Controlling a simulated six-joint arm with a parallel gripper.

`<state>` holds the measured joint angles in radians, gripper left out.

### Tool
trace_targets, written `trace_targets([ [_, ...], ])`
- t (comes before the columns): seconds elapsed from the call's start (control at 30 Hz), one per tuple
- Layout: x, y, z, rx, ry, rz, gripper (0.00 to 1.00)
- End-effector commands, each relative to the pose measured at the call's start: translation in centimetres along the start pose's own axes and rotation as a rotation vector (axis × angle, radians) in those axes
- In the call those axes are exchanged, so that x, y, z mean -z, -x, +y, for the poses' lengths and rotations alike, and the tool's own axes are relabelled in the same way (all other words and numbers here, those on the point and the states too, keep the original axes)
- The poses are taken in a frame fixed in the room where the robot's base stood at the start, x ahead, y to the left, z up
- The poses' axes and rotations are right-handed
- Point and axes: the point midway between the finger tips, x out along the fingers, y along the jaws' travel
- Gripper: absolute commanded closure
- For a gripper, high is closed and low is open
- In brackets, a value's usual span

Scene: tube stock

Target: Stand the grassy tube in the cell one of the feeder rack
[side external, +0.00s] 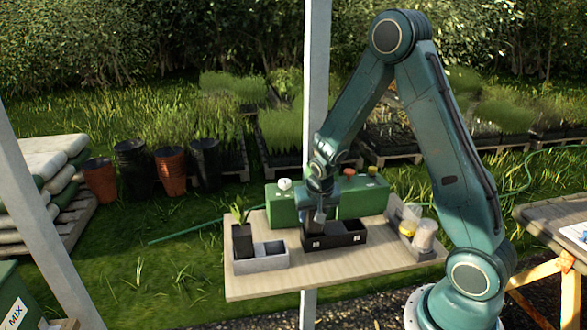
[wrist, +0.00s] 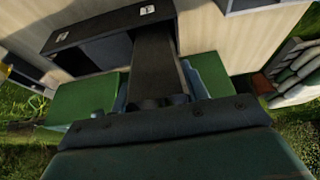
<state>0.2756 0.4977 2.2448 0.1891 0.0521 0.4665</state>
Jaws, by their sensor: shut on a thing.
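My gripper (side external: 319,214) points down over the left part of the black feeder rack (side external: 348,238), which has two pale labels on its front. The wrist view shows it shut on a dark square tube (wrist: 154,62), which reaches down at the rack's cell on the picture's right there. I cannot tell how deep the tube sits, and any plant on it is hidden. The rack's other cell (wrist: 92,58) looks empty in the wrist view. Another dark tube (side external: 241,242) with green strap leaves stands in a grey rack (side external: 262,264) to the left.
Two green boxes (side external: 282,206) stand close behind the black rack, with white, orange and yellow knobs on top. A grey tray (side external: 428,254) with yellow and whitish items lies at the right. The wooden tabletop (side external: 320,277) is clear along the front.

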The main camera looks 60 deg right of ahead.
Motion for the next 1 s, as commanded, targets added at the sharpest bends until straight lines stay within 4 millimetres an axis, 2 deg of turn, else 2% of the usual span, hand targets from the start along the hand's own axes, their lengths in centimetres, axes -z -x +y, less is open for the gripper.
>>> trace_targets([
  [0.33, -0.28, -0.68, 0.0, 0.0, 0.0, 0.001, 0.82],
  [1.0, -0.34, -0.83, 0.0, 0.0, 0.0, 0.001, 0.82],
])
